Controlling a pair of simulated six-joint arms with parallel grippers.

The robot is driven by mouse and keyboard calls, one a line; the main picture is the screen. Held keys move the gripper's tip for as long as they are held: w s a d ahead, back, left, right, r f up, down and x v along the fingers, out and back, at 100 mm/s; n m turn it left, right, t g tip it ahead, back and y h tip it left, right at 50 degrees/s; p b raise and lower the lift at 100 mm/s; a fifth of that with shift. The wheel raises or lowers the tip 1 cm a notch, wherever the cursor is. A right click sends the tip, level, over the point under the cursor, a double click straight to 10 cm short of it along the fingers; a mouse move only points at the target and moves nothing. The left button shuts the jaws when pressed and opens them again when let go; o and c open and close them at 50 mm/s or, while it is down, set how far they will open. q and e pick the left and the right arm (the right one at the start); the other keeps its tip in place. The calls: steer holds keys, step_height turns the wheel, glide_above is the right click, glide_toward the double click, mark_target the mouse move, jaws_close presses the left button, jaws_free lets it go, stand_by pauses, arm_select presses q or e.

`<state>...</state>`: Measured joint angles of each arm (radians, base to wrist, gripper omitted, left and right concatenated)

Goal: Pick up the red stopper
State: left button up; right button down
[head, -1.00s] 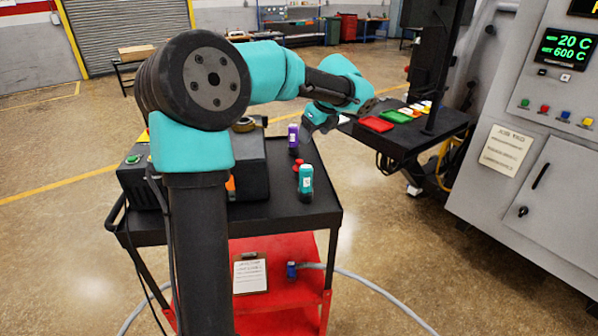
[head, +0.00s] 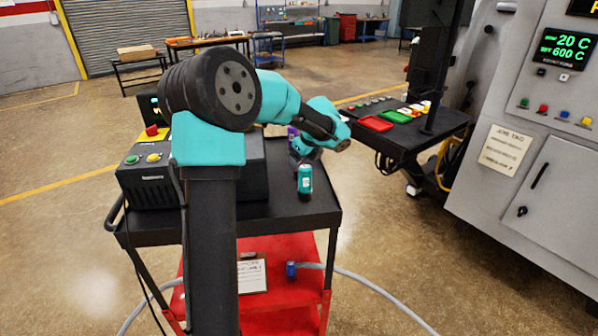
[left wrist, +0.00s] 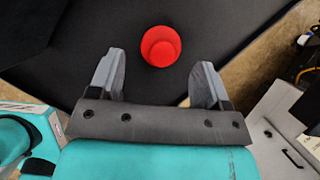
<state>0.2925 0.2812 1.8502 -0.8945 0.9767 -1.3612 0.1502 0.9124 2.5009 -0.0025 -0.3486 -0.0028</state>
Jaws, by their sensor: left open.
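The red stopper (left wrist: 160,46) shows in the left wrist view as a round red piece over a black surface. It sits between the fingertips of my left gripper (left wrist: 158,62), with a gap on both sides. The fingers are open and hold nothing. The stopper is hidden there. My right gripper is not in view.
A black control box (head: 148,184) with buttons takes up the left of the cart top. A side table (head: 450,122) with red and green trays and the grey furnace (head: 540,130) are to the right.

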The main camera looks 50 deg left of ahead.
arm_select(q)
steer(key=shift+f, duration=0.1)
steer(key=shift+x, duration=2.55)
steer(key=shift+w, duration=0.1)
steer(key=shift+c, duration=0.4)
steer(key=c, duration=0.9)
steer(key=shift+a, duration=0.1)
step_height(320, 180, up, 10)
steer(key=shift+r, duration=0.1)
